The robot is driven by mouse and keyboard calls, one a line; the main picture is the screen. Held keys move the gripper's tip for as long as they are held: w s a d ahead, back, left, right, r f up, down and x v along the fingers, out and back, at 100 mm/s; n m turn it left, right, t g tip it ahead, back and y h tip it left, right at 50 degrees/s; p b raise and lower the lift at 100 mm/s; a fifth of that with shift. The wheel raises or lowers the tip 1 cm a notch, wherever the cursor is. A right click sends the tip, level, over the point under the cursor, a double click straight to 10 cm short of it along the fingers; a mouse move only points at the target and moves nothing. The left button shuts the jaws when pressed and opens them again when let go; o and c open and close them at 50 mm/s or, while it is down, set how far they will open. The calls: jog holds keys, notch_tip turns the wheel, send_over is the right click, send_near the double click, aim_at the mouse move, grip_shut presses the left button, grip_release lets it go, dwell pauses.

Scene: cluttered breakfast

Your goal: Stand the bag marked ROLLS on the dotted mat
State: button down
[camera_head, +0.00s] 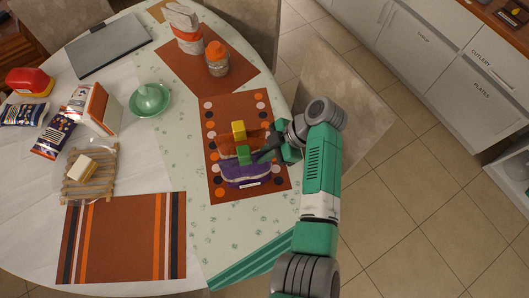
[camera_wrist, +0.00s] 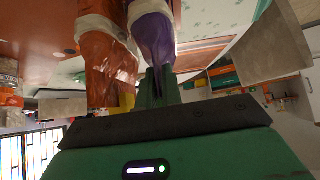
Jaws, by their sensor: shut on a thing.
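The dotted mat (camera_head: 222,108) is brown-orange with white, orange and dark dots along its edges. An orange-brown bag (camera_head: 229,144) and a purple bag (camera_head: 245,175) are side by side over it. Both also show in the wrist view, orange-brown (camera_wrist: 104,70) and purple (camera_wrist: 154,40), where the picture is upside down. No word on either bag is readable. Whether the held bag touches the mat is hidden.
An orange-capped jar (camera_head: 218,63) and a grey-and-orange item (camera_head: 184,27) stand behind the mat. A green dish (camera_head: 150,99) is to the left. A striped mat (camera_head: 124,238) lies front left. The tablecloth between the mats is clear.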

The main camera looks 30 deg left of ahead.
jog(key=c, duration=1.6)
grip_release()
jog(key=shift+f, duration=0.1)
jog(key=shift+o, duration=0.2)
jog(key=shift+r, duration=0.25)
jog(key=v, duration=1.1)
jog(key=shift+w+d+r, duration=0.2)
jog(key=shift+d, duration=0.1)
